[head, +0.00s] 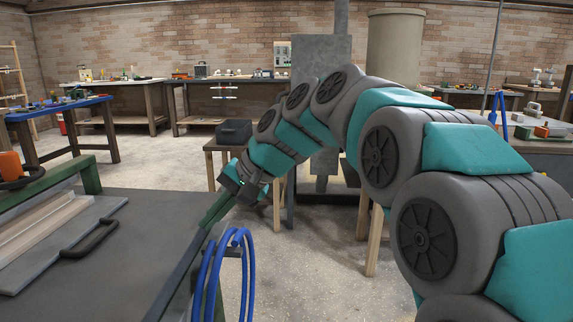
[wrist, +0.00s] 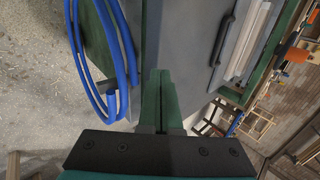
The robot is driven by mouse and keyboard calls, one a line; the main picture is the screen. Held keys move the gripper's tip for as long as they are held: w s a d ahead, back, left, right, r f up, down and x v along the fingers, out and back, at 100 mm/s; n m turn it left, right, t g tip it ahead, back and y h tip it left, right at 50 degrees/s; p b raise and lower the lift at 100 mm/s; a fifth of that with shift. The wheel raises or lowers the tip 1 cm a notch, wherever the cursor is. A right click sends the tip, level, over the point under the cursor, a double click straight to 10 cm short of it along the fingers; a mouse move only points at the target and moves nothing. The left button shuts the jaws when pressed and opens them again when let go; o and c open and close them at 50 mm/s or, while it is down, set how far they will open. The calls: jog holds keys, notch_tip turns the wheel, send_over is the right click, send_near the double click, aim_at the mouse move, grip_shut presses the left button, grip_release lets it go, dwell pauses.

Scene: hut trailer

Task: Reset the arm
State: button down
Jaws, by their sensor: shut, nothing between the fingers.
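My arm reaches from the right side of the head view to its middle, bent over in an arch. My gripper (head: 207,222) is at its end, pointing down and to the left, beside the right edge of a dark workbench top (head: 150,225). In the wrist view the two green fingers (wrist: 160,75) lie together, shut and empty. I cannot tell how far the fingertips are from the bench edge.
A coiled blue hose (head: 247,270) hangs close below my gripper; it also shows in the wrist view (wrist: 128,50). A grey board with a black handle (head: 90,239) lies on the bench. A small wooden table with a dark box (head: 234,131) stands behind the gripper. Concrete floor (head: 310,260) is open in the middle.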

jog(key=s+d+f+g+h, duration=0.1)
jog(key=s+d+f+h, duration=0.1)
jog(key=s+d+f, duration=0.5)
jog(key=s+d+f+h, duration=0.3)
jog(key=s+d+f, duration=0.4)
jog(key=s+d, duration=0.5)
jog(key=s+d+f+n+g+h, duration=0.1)
jog(key=s+d+f+h, duration=0.2)
jog(key=s+d+f, duration=0.4)
jog(key=s+d, duration=0.3)
jog(key=s, duration=0.1)
jog(key=shift+f+g, duration=0.3)
jog(key=shift+f, duration=0.1)
jog(key=shift+s+a, duration=0.1)
